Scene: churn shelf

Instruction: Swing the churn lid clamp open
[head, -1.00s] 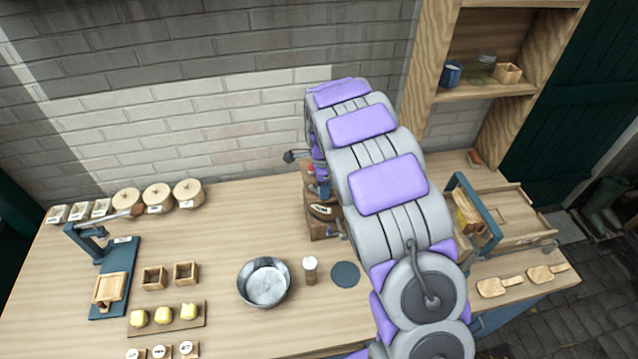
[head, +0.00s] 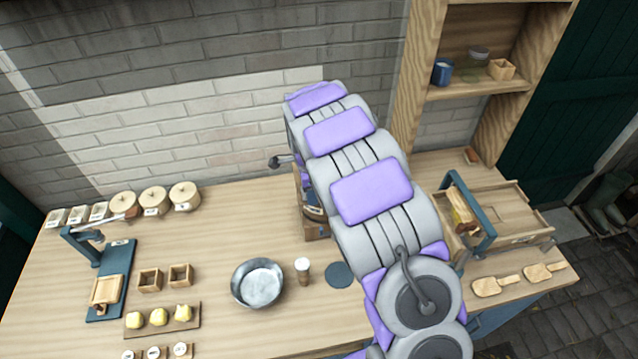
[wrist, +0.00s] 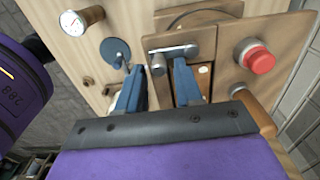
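The wooden churn (head: 311,222) is mostly hidden behind my arm in the head view. A grey metal bar, which looks like the lid clamp (wrist: 180,51), lies across a wooden plate there. Its left end bends down. My gripper (wrist: 158,66) has two blue fingers, spread apart, with their tips just below the bar. The bent end shows between the fingertips; I cannot tell whether they touch it.
A metal bowl (head: 258,283) and a small shaker (head: 302,271) stand on the table, left of my arm. A framed wooden tray (head: 520,213) is at right.

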